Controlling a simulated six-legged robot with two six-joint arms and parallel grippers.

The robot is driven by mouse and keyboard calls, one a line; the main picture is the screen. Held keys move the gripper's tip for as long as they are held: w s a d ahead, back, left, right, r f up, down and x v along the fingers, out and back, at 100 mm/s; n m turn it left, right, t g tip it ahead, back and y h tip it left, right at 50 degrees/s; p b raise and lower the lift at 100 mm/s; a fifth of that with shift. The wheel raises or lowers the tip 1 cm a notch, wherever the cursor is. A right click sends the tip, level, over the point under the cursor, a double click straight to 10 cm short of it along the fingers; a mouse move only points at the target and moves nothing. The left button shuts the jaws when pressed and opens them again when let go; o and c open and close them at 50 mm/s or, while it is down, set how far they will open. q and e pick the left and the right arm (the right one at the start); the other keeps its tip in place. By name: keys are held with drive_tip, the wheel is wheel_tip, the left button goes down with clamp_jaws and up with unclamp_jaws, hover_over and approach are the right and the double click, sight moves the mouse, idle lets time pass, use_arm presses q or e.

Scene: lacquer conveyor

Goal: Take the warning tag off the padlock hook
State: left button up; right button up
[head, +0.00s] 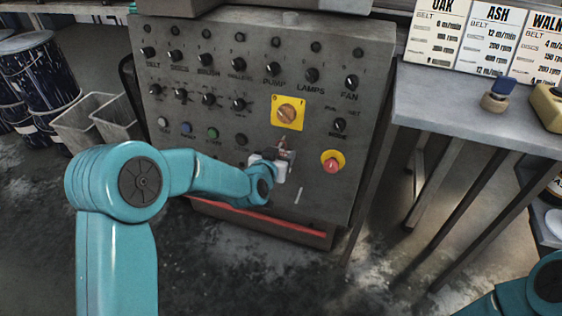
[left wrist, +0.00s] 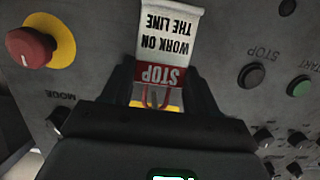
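The warning tag (left wrist: 167,42) hangs in the left wrist view, upside down there, white with a red STOP band. Red loops (left wrist: 152,98) show at its red end, in front of a yellow patch; the padlock hook is not clear. My left gripper (left wrist: 162,78) has its dark fingers apart, one on each side of the tag's red end. I cannot tell whether they touch its edges. In the head view my left gripper (head: 268,168) is at the panel, below the yellow plate with the rotary switch (head: 287,113). It hides most of the tag. My right gripper is out of view.
The grey control panel (head: 215,120) has many knobs and buttons. A red emergency button (head: 333,162) on yellow is close to the right of the left gripper. A grey table (head: 470,112) with speed cards stands to the right. Bins (head: 88,122) and drums stand left.

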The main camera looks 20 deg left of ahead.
use_arm(q)
drive_tip(key=c, duration=0.3)
drive_tip(key=shift+c, duration=0.2)
drive_tip(key=shift+r+p, duration=0.4)
drive_tip(key=shift+r, duration=0.2)
drive_tip(key=shift+s+r, duration=0.15)
drive_tip(key=shift+r, duration=0.15)
drive_tip(key=s+r+b, duration=0.1)
drive_tip(key=s+b, duration=0.4)
drive_tip(key=s, duration=1.2)
drive_tip(key=shift+s+a+r, duration=0.25)
drive_tip(key=shift+s+a, duration=0.05)
drive_tip(key=shift+s, duration=0.1)
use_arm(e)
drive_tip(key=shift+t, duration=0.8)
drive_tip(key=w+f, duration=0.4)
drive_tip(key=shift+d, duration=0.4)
